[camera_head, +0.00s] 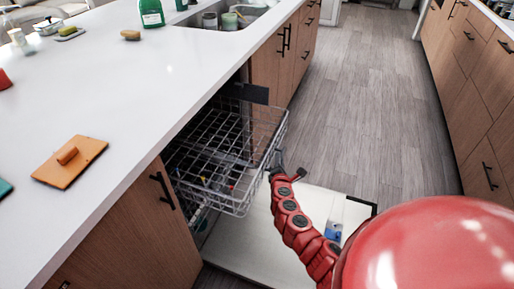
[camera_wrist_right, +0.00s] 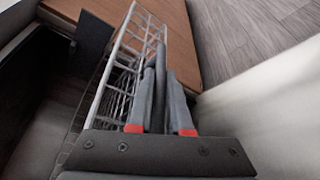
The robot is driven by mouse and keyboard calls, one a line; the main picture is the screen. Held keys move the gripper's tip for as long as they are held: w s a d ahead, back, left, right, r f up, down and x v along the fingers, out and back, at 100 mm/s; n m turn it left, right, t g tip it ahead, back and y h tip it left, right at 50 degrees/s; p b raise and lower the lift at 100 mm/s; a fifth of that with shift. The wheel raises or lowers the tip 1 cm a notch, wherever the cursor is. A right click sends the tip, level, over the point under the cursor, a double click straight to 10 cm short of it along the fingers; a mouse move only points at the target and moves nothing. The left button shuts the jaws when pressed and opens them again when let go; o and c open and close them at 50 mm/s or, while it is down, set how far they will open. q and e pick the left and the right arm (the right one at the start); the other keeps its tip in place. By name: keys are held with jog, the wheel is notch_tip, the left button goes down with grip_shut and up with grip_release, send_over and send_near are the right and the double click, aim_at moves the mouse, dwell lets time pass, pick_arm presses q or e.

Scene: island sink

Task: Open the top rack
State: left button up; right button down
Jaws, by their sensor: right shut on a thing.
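The top rack (camera_head: 225,150) is a grey wire basket that sticks partly out of the dishwasher under the island counter. It also shows in the right wrist view (camera_wrist_right: 128,60), running up and away from my fingers. My right gripper (camera_head: 275,163) is at the rack's front right edge, and in the right wrist view (camera_wrist_right: 158,100) its fingers are shut on the rack's edge. The dishwasher door (camera_head: 265,235) is folded down flat below the rack. The back part of the rack is hidden under the counter. My left gripper is not in view.
The white island counter (camera_head: 130,75) overhangs the dishwasher, with a wooden board (camera_head: 70,162), a green bottle (camera_head: 151,13) and a sink (camera_head: 225,17) on it. Wooden drawers (camera_head: 484,95) stand across the aisle. The grey floor (camera_head: 365,110) between is clear.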

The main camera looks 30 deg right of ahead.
jog(key=s+d, duration=0.4)
jog(key=s, duration=0.2)
jog(key=shift+d, duration=0.4)
jog(key=c, duration=0.8)
grip_release()
jog(key=shift+c, duration=0.2)
jog(key=p+v, duration=0.2)
jog(key=v, duration=1.5)
jog(key=shift+s+p, duration=0.2)
jog(key=shift+p, duration=0.2)
jog(key=shift+a, duration=0.15)
